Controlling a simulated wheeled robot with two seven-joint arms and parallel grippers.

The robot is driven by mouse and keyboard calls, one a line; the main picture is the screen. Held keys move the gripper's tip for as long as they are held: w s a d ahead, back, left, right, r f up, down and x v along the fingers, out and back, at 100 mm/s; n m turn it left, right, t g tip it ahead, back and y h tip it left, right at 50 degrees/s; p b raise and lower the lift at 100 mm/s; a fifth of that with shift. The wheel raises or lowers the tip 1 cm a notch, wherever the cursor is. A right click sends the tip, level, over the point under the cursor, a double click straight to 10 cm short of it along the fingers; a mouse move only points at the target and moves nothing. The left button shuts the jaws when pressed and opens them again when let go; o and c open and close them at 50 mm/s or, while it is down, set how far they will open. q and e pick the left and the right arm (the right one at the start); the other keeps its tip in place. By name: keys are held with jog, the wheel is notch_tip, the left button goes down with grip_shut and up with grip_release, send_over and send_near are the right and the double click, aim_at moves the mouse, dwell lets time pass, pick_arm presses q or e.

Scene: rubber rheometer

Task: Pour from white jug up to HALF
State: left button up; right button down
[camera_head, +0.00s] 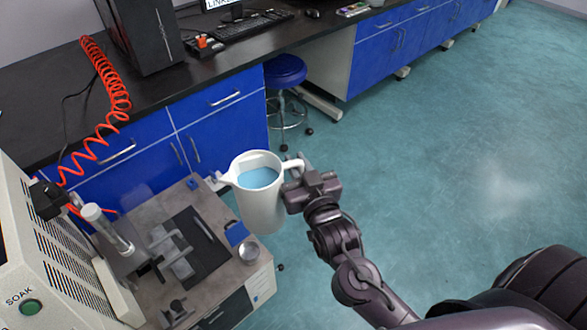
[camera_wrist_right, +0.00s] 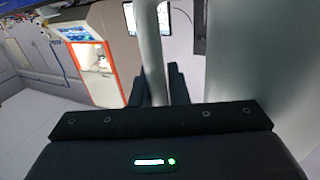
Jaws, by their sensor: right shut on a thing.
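The white jug (camera_head: 262,212) is held up near the middle of the head view, about upright, with its spout towards the left. Light blue liquid (camera_head: 258,178) shows inside it, below the rim. My right gripper (camera_head: 297,182) is shut on the jug's handle, on the jug's right side. In the right wrist view the pale handle (camera_wrist_right: 152,55) stands between the dark fingers, with the pale jug body (camera_wrist_right: 262,75) at the right. My left gripper is not in view.
The grey bench (camera_head: 157,293) carries a machine (camera_head: 60,245) with a green SOAK button, a dark plate with metal parts (camera_head: 178,262) and a blue item (camera_head: 236,232). A blue stool (camera_head: 286,70) stands behind. Open floor (camera_head: 430,160) lies to the right.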

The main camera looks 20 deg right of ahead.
pick_arm(q)
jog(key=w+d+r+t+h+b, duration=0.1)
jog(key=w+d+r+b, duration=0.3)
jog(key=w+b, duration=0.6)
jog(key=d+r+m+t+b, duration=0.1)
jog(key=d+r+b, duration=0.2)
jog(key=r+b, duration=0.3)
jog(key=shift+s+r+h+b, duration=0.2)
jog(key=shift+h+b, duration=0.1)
jog(key=shift+b, duration=1.9)
pick_arm(e)
jog(key=w+d+f+h, duration=0.1)
jog(key=w+f, duration=0.1)
jog(key=f, duration=1)
jog(key=w+d+f+m+h, duration=0.1)
jog(key=w+f, duration=0.2)
jog(key=f, duration=1)
jog(key=shift+d+f+m, duration=0.15)
jog(key=shift+d+m, duration=0.15)
jog(key=shift+d, duration=0.05)
